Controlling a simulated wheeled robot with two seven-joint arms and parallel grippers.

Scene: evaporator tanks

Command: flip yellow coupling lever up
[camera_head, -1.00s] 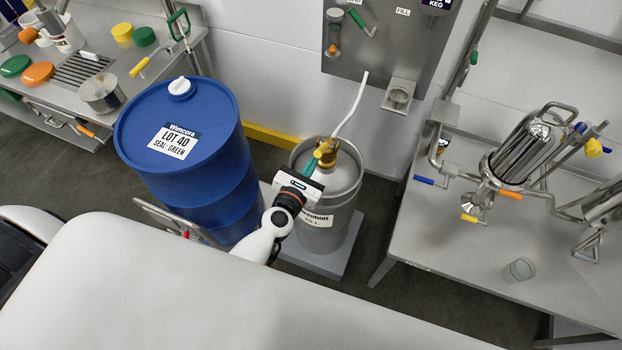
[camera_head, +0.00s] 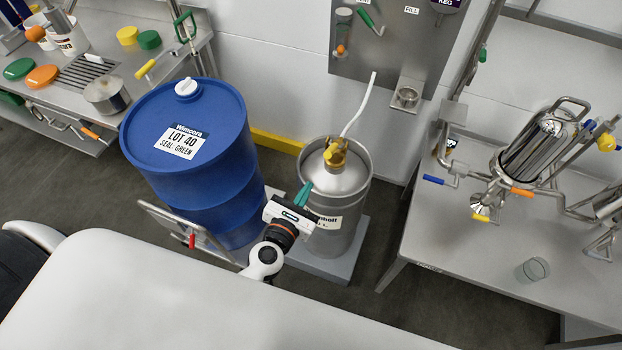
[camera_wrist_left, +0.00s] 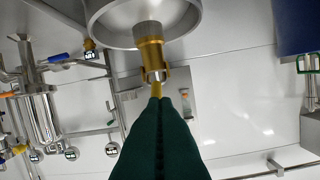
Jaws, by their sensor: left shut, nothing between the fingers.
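The steel keg (camera_head: 355,190) stands upright with a brass coupling (camera_head: 336,146) on its top. The yellow lever (camera_head: 333,156) is on the near side of the coupling; its exact tilt is hard to tell. My left gripper (camera_head: 305,188), with green fingers, is shut and empty, in front of the keg and apart from the lever in the head view. In the left wrist view the shut fingers (camera_wrist_left: 165,101) point at the coupling (camera_wrist_left: 151,52), and the yellow lever (camera_wrist_left: 156,88) shows just beyond their tips, partly hidden. My right gripper is not in view.
A white hose (camera_head: 359,104) rises from the coupling towards the wall panel (camera_head: 385,50). A blue drum (camera_head: 190,150) stands close on the left. A steel table (camera_head: 480,260) with piping and a glass (camera_head: 532,269) is on the right.

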